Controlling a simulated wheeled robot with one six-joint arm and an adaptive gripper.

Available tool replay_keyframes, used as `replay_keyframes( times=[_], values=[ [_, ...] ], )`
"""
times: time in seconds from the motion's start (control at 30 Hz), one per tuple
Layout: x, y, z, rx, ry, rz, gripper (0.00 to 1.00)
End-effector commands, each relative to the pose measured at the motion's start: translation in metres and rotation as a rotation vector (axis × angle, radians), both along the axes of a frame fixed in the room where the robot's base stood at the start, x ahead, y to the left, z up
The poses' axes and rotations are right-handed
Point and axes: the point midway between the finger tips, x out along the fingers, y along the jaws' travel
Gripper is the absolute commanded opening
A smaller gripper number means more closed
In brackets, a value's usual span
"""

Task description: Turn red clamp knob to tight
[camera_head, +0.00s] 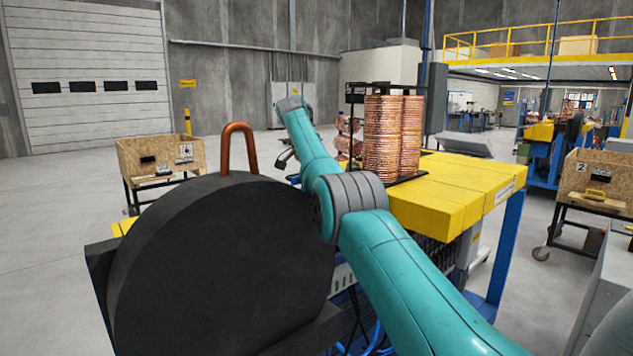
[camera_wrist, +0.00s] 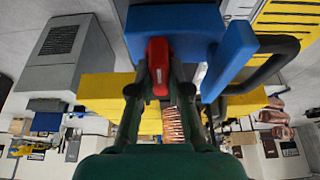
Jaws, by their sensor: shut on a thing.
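The red clamp knob (camera_wrist: 158,58) shows in the wrist view at top centre, against a blue block (camera_wrist: 172,22). My gripper (camera_wrist: 157,88) has its two dark fingers closed on either side of the knob, touching it. In the head view the knob is hidden, and only a small dark part of my gripper (camera_head: 284,158) shows beyond my teal arm.
In the head view, a large black disc (camera_head: 215,260) stands close in front, with a bent copper tube (camera_head: 238,140) above it. A yellow-topped table (camera_head: 440,200) bears copper coils (camera_head: 392,135). Wooden crates (camera_head: 160,155) stand left and right. Open floor lies at left.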

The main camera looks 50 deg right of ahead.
Motion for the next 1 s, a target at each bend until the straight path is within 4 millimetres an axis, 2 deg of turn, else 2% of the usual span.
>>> replay_keyframes(
  times=[0.53,0.57,0.63,1.0],
  values=[
    [-0.0001,0.0,-0.0002,0.0,0.0,-0.012,0.0],
    [-0.0001,0.0001,-0.0003,0.0,0.0,-0.012,0.24],
    [-0.0001,0.0001,-0.0003,0.0,0.001,-0.011,0.41],
    [0.0,0.0,-0.0004,0.0,0.0,-0.008,0.42]
  ],
)
